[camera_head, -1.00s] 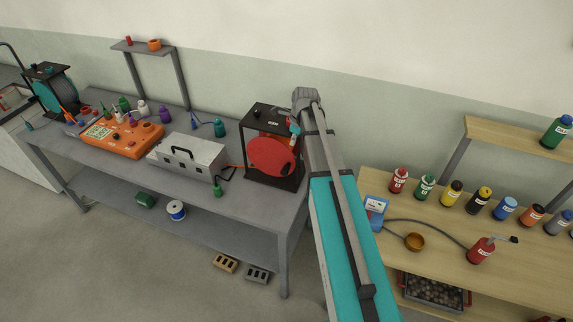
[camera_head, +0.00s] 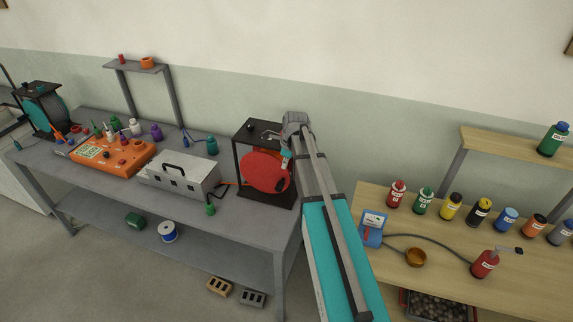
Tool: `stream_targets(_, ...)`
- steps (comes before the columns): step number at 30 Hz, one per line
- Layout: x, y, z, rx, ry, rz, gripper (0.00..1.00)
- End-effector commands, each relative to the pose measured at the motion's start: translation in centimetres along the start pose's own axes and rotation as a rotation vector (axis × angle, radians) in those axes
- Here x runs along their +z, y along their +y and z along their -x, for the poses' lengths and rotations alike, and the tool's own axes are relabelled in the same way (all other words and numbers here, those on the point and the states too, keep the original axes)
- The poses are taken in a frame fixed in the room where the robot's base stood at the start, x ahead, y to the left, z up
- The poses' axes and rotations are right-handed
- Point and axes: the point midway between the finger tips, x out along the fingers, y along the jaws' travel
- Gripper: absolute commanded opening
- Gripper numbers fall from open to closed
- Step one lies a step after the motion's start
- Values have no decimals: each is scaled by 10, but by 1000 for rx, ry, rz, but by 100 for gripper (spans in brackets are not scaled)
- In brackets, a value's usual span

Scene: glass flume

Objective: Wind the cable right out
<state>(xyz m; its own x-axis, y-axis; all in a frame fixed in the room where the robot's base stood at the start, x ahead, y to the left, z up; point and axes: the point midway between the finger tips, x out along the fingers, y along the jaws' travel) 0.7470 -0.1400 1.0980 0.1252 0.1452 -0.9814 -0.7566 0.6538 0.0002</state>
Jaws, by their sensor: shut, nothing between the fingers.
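The cable reel has a red drum (camera_head: 263,172) in a black frame (camera_head: 249,130) at the right end of the grey bench. My gripper (camera_head: 285,158) is small in the picture, at the upper right of the red drum's face. It is shut with nothing held. I cannot tell whether it touches the drum or a crank. My arm comes up from below and hides the space right of the reel.
A second reel with a teal drum (camera_head: 45,112) stands at the far left. An orange case (camera_head: 113,157) and small bottles crowd the grey bench (camera_head: 110,185). A wooden table (camera_head: 440,260) on the right holds several bottles, a blue meter (camera_head: 371,228) and a brown bowl (camera_head: 415,257).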

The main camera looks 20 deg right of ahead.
Motion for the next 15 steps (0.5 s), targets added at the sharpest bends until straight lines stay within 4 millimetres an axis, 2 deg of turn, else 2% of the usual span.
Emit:
stream_targets(1, -1, 0, -8, 0, 0, 0, 0)
stream_targets(15, -1, 0, -45, 0, 0, 0, 0)
